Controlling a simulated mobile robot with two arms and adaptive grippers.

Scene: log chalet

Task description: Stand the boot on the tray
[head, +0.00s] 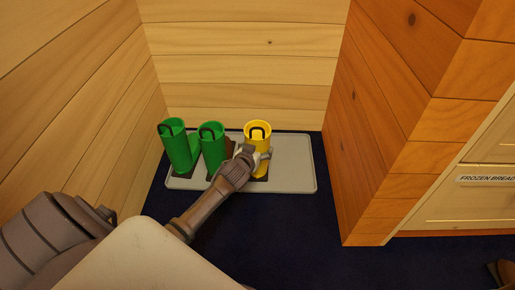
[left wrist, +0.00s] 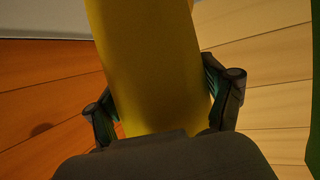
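The yellow boot (head: 258,132) is upright over the right half of the pale grey tray (head: 296,165), its open top and dark pull loop facing up. Its foot is partly hidden by my gripper, and I cannot tell whether the sole touches the tray. My left gripper (head: 256,157) is at the boot's shaft, low down. In the left wrist view, the yellow shaft (left wrist: 150,60) fills the space between the two fingers (left wrist: 165,100), which press against its sides. My right gripper is not in view.
Two green boots (head: 177,146) (head: 212,147) stand on the tray's left half. Log walls (head: 240,65) close in the tray at the left, back and right. A cabinet with a labelled drawer (head: 480,180) is at right. Dark blue floor (head: 290,230) in front is clear.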

